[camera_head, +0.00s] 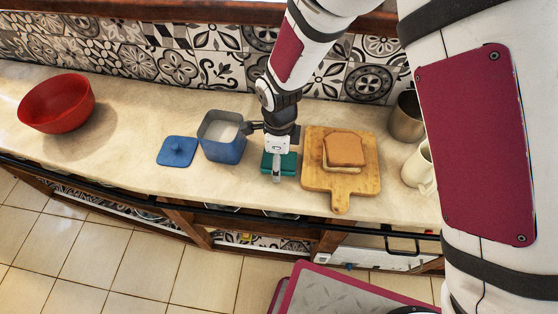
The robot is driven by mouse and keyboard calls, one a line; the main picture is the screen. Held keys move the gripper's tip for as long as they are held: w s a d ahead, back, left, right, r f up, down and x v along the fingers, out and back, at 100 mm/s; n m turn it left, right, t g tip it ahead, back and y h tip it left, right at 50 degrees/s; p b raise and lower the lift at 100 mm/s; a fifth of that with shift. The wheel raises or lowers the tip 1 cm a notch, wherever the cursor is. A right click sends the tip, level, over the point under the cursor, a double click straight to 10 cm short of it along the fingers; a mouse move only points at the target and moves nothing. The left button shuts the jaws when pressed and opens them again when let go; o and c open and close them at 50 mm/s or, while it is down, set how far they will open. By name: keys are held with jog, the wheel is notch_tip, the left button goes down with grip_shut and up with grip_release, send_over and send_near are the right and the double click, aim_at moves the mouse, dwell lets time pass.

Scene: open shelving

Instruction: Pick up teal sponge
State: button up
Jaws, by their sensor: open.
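The teal sponge (289,163) lies on the pale countertop, between the blue canister and the wooden board. My gripper (278,176) points down right over the sponge and hides its middle; the sponge shows on both sides of the near finger. The gripper is open. From this view I cannot tell whether the fingers touch the sponge or how far down they reach around it.
A blue canister (223,150) with white contents stands close left, its blue lid (177,151) beside it. A wooden board (341,204) bearing a sandwich (345,149) lies close right. A metal cup (407,117) and a cream mug (418,168) stand farther right. A red bowl (57,103) sits far left.

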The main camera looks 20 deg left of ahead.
jog(key=shift+c, duration=0.3)
jog(key=c, duration=1.1)
jog(key=shift+o, duration=0.2)
jog(key=shift+r, duration=0.1)
jog(key=shift+r, duration=0.45)
jog(key=r, duration=0.2)
jog(key=shift+s+d+r, duration=0.25)
jog(key=shift+s+r, duration=0.05)
jog(key=shift+s, duration=0.1)
jog(key=s+d+r, duration=0.1)
jog(key=s+d, duration=0.7)
jog(key=s, duration=0.4)
jog(key=shift+s+r, duration=0.2)
jog(key=shift+s, duration=0.2)
